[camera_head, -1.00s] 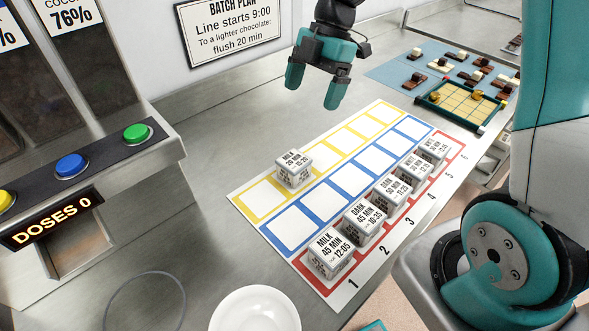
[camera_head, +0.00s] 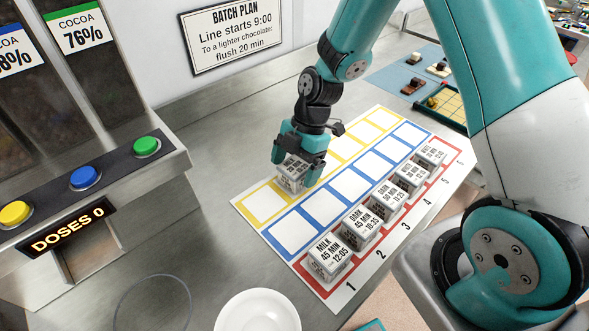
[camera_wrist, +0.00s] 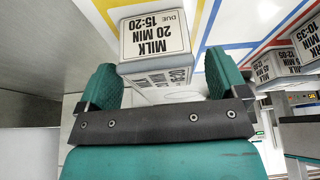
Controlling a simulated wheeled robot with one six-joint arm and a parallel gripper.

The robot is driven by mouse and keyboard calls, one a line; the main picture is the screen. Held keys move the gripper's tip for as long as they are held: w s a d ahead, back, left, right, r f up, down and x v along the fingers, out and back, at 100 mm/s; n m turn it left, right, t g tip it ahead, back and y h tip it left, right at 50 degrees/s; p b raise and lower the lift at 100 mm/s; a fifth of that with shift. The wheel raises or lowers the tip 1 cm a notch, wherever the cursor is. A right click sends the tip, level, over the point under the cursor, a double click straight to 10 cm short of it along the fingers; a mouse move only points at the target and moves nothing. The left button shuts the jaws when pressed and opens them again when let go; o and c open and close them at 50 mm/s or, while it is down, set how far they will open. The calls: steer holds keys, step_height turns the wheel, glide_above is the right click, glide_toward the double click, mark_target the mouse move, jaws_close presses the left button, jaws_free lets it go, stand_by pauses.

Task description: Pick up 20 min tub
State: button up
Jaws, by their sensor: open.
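The 20 min tub (camera_head: 292,173) is a small white block labelled MILK 20 MIN, standing in the yellow row of the sheet. In the wrist view the tub (camera_wrist: 156,42) shows its label, "MILK 20 MIN DUE 15:20", upside down. My gripper (camera_head: 297,172) is down at the tub, with its teal fingers on either side of it. In the wrist view my gripper (camera_wrist: 160,82) is open, with the tub between the fingers or just beyond their tips. A gap shows to the right of the tub; contact on the left is unclear.
Several white tubs (camera_head: 329,258) stand along the red row of the sheet (camera_head: 341,294). The blue row between is empty. A white bowl (camera_head: 257,312) stands at the front. The dispenser with coloured buttons (camera_head: 84,178) is at left. A board (camera_head: 447,105) lies at back right.

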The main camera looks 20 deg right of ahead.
steer(key=shift+x, duration=1.1)
steer(key=c, duration=1.1)
steer(key=shift+o, duration=0.2)
step_height(320, 180, up, 20)
steer(key=b, duration=0.2)
step_height(320, 180, up, 7)
steer(key=p, duration=0.6)
glide_above(292, 168)
